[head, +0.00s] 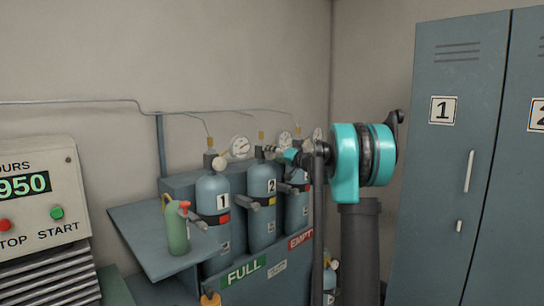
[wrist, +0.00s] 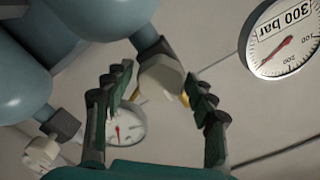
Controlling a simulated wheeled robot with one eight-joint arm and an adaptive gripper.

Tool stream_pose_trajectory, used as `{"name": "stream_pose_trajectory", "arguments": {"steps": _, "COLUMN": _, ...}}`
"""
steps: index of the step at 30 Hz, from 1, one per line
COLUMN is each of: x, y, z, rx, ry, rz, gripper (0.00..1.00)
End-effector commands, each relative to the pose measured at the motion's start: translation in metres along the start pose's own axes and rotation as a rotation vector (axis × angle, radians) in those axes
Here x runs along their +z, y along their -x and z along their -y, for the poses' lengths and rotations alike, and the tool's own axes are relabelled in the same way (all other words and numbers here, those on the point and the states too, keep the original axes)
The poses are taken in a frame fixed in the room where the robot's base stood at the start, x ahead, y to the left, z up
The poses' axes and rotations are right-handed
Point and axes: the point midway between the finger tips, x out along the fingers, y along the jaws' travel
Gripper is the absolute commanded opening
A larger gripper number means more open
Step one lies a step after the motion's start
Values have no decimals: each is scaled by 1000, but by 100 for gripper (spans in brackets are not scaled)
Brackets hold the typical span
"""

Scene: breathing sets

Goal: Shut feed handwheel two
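Cylinder two (head: 262,205) stands in the middle of the rack, marked with a white 2 label. My gripper (head: 268,152) is at the top of this cylinder and hides most of its valve in the head view. In the wrist view, a pale faceted handwheel (wrist: 161,78), which appears to be feed handwheel two, lies between the tips of my gripper (wrist: 160,92). The dark fingers are spread on either side of it, with a gap at the left finger. Whether the right finger touches it I cannot tell.
Cylinder one (head: 213,225) and a third cylinder (head: 297,208) stand close on either side. A gauge (wrist: 283,38) is near the right finger. A green bottle (head: 177,228) stands on the shelf (head: 150,240). Lockers (head: 445,150) are at right, a control box (head: 40,190) at left.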

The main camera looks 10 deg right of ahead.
Motion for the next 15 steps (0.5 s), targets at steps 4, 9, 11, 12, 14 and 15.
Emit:
{"name": "stream_pose_trajectory", "arguments": {"steps": 4, "x": 0, "y": 0, "z": 0, "rx": 0, "ry": 0, "rz": 0, "gripper": 66}}
{"name": "stream_pose_trajectory", "arguments": {"steps": 9, "x": 0, "y": 0, "z": 0, "rx": 0, "ry": 1, "rz": 0, "gripper": 66}}
{"name": "stream_pose_trajectory", "arguments": {"steps": 11, "x": 0, "y": 2, "z": 0, "rx": 0, "ry": 1, "rz": 0, "gripper": 66}}
{"name": "stream_pose_trajectory", "arguments": {"steps": 12, "x": 0, "y": 4, "z": 0, "rx": 0, "ry": 1, "rz": 0, "gripper": 66}}
{"name": "stream_pose_trajectory", "arguments": {"steps": 14, "x": 0, "y": 10, "z": 0, "rx": 0, "ry": 1, "rz": 0, "gripper": 66}}
{"name": "stream_pose_trajectory", "arguments": {"steps": 15, "x": 0, "y": 16, "z": 0, "rx": 0, "ry": 1, "rz": -1, "gripper": 66}}
